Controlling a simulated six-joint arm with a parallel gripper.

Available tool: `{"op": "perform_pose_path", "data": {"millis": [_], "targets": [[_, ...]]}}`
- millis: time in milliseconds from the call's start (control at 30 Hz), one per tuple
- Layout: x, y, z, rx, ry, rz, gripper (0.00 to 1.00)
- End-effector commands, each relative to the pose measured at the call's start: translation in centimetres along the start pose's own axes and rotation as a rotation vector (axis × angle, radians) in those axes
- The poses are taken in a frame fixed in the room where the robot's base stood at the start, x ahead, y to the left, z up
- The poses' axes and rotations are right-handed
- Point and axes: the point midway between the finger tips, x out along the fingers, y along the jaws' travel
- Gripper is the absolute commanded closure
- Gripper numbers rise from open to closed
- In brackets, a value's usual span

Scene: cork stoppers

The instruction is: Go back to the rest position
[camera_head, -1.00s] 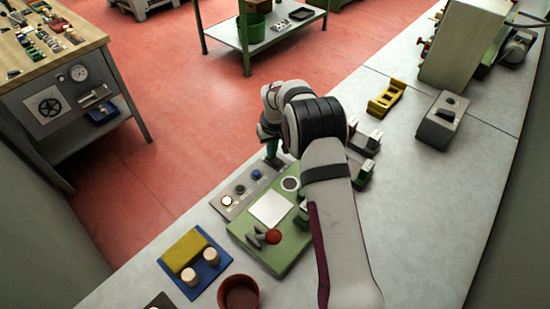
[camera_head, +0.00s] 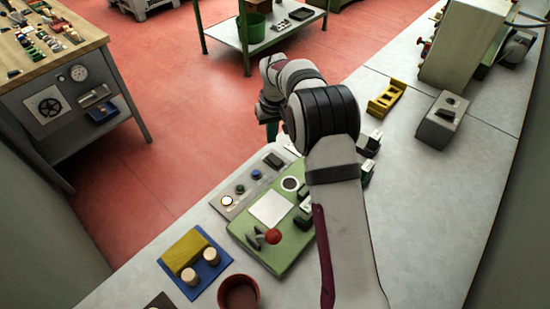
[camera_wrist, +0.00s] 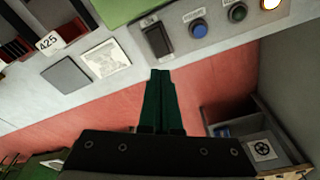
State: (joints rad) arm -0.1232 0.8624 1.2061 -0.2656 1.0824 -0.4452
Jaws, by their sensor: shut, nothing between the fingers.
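My gripper (camera_head: 272,128) is raised above the far edge of the bench, beyond the grey button panel. In the wrist view its dark green fingers (camera_wrist: 160,100) are together and empty, pointing toward the panel and the bench edge. Two cork stoppers stand on a blue base at the lower left: the upper cork (camera_head: 213,254) and the lower cork (camera_head: 190,276). A yellow block (camera_head: 184,250) sits beside them on the same blue base (camera_head: 208,286). My forearm hides part of the bench to the right of the green device.
A green device (camera_head: 283,259) with a red knob (camera_head: 273,237) and the button panel (camera_head: 226,211) lie below my arm. A dark red pot (camera_head: 239,294) stands at the front. A yellow holder (camera_head: 386,98) and grey block (camera_head: 441,120) stand at right, with clear bench around them.

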Motion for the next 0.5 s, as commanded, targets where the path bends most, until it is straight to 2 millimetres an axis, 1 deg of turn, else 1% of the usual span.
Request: {"op": "perform_pose_path", "data": {"millis": [367,433,467,500], "targets": [[-0.1,0.0,0.0,0.001,0.000,0.000,1.00],[-1.4,0.1,0.7,0.023,-0.001,-0.003,1.00],[-2.6,0.1,1.3,0.044,-0.004,-0.005,1.00],[-4.8,0.0,2.8,0.085,-0.011,-0.012,1.00]]}}
